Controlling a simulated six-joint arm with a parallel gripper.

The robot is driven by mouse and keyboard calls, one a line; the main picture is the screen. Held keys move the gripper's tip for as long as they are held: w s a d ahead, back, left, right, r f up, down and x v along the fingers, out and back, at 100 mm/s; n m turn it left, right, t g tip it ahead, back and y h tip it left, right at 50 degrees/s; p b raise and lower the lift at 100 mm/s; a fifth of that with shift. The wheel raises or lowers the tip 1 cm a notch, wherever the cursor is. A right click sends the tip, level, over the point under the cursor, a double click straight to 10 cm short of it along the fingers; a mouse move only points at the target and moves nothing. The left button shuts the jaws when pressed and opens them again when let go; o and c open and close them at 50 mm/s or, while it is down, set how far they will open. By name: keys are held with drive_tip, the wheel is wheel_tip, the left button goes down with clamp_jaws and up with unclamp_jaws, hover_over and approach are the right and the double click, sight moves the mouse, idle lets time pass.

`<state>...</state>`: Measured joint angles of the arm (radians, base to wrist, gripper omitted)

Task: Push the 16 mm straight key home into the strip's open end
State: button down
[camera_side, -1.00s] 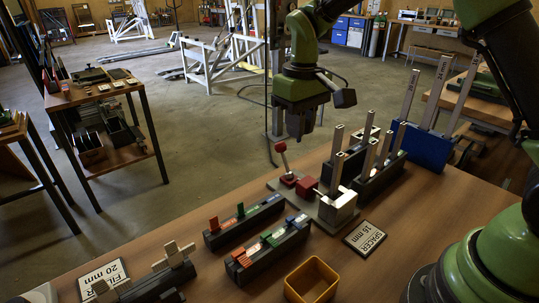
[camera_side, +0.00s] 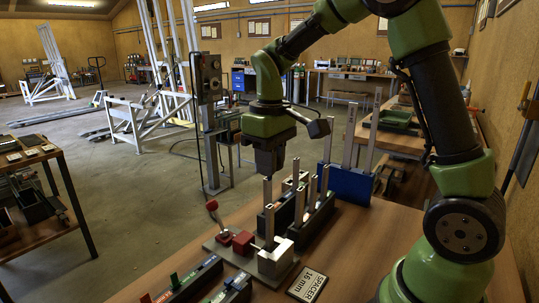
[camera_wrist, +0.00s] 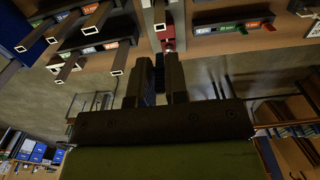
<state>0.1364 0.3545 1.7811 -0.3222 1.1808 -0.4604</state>
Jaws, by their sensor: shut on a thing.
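My gripper (camera_side: 268,173) points down over the clamp fixture, its fingertips near the top of a pale upright strip (camera_side: 268,192). The strip stands at a silver block (camera_side: 276,259). In the wrist view my gripper (camera_wrist: 159,58) has its two dark fingers close together, shut on a small dark bluish piece (camera_wrist: 159,74), which I take as the straight key. The key is dim there and too small to make out in the side view. I cannot tell whether it touches or enters the strip's end.
The fixture has a red block (camera_side: 242,242) and a red-knobbed lever (camera_side: 212,206). More upright strips stand close by in a dark rack (camera_side: 318,220) and a blue rack (camera_side: 348,184). A "SPACER 16 mm" sign (camera_side: 307,285) lies in front. Bare table (camera_side: 350,250) lies to the right.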

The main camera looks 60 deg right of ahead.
drive_tip(key=shift+f, duration=2.2)
drive_tip(key=shift+f, duration=1.45)
drive_tip(key=c, duration=1.1)
unclamp_jaws()
drive_tip(key=shift+o, duration=0.2)
drive_tip(key=shift+r, duration=0.1)
wheel_tip(320, 180, up, 9)
drive_tip(key=shift+r, duration=0.45)
